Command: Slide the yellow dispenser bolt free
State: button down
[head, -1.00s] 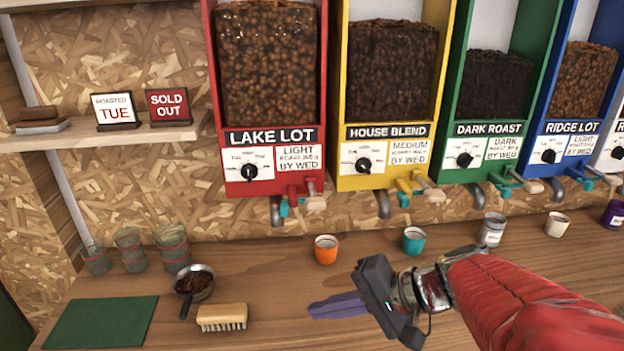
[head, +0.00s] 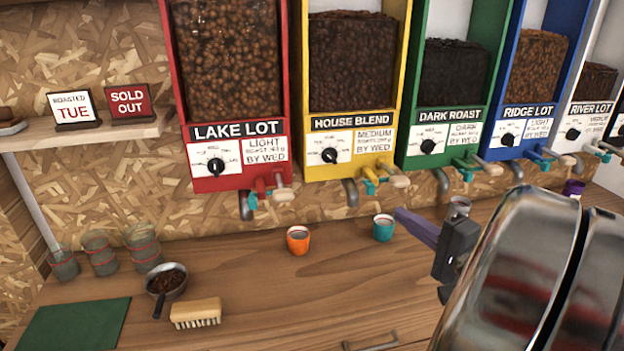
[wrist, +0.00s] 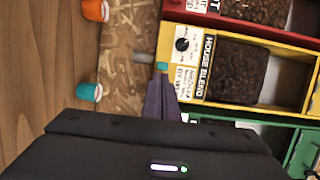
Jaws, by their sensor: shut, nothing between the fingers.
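The yellow House Blend dispenser (head: 313,85) hangs on the wall, filled with dark brown beans. At its lower right are a yellow bracket, a teal piece (head: 370,187) and a cream-ended handle (head: 399,181), above and right of a grey spout (head: 351,192). My gripper (head: 401,214) has purple fingers that are shut and empty, just below and right of the handle in the head view. In the wrist view the fingers (wrist: 160,98) point at the teal piece (wrist: 162,66); whether they touch it I cannot tell. The wrist view hides most of the bolt.
An orange cup (head: 298,240) and a teal cup (head: 383,228) stand on the wooden counter below. Red, green and blue dispensers flank the yellow one, with similar handles. A pan of beans (head: 166,281), brush (head: 196,313) and green mat (head: 75,326) lie left. The front middle counter is clear.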

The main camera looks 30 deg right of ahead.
jog(key=shift+s+d+r+m+h, duration=0.1)
jog(key=shift+s+d+m+h, duration=0.15)
jog(key=shift+d, duration=0.3)
jog(key=shift+s+d+r+m+h, duration=0.15)
jog(key=shift+s+d+h, duration=0.15)
jog(key=shift+d, duration=0.25)
jog(key=shift+w+f, duration=0.1)
jog(key=shift+w, duration=0.1)
jog(key=w, duration=0.9)
jog(key=shift+w, duration=0.4)
jog(key=shift+d, duration=0.1)
